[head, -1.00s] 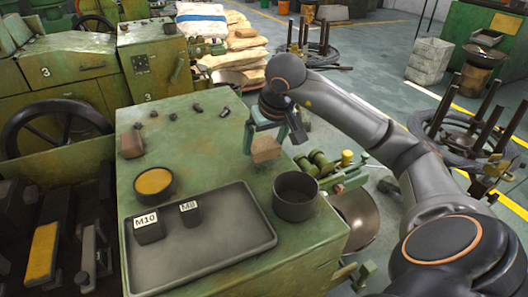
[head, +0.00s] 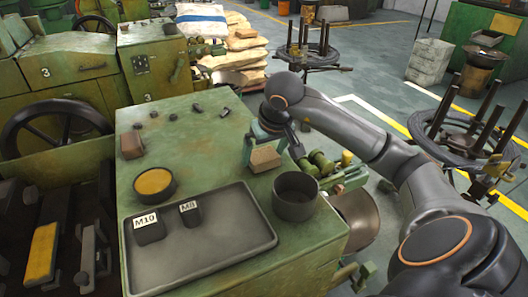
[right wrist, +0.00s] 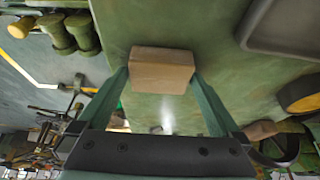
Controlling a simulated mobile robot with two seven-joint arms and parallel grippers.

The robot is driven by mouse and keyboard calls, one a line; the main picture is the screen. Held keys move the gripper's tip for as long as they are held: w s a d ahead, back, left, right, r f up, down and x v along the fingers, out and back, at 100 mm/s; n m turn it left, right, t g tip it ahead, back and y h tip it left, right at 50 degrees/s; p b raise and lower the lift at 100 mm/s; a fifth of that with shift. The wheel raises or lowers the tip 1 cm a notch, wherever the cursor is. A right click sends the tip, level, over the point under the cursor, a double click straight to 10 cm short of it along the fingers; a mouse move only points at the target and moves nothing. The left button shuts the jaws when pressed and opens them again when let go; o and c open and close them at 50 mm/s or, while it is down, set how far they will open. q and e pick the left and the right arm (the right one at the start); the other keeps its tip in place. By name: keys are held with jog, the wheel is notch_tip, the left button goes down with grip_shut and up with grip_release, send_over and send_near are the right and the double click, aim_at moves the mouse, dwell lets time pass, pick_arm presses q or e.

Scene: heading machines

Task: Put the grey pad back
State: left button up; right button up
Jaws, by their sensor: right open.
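A tan-brown block (head: 265,159) is at the right edge of the green machine top (head: 215,150). My right gripper (head: 264,147) is over it, fingers pointing down, one on each side. In the right wrist view the block (right wrist: 162,70) sits between the tips of the open gripper (right wrist: 160,82). The fingers are very close to its sides; I cannot tell if they touch. The block appears to rest on the surface. A reddish-brown block (head: 132,145) lies at the top's left edge. Neither block looks clearly grey. My left gripper is not in view.
A dark tray (head: 235,251) holds boxes marked M10 (head: 149,228) and M8 (head: 190,213). A dark empty cup (head: 296,197) stands right of the tray, close to my gripper. A round yellow-filled dish (head: 154,183) and several small dark pieces (head: 197,107) share the top. Its middle is clear.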

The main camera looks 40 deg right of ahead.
jog(key=shift+r, duration=0.3)
jog(key=p+v, duration=0.1)
jog(key=v, duration=1)
jog(key=shift+r, duration=0.4)
jog(key=shift+s+a, duration=0.1)
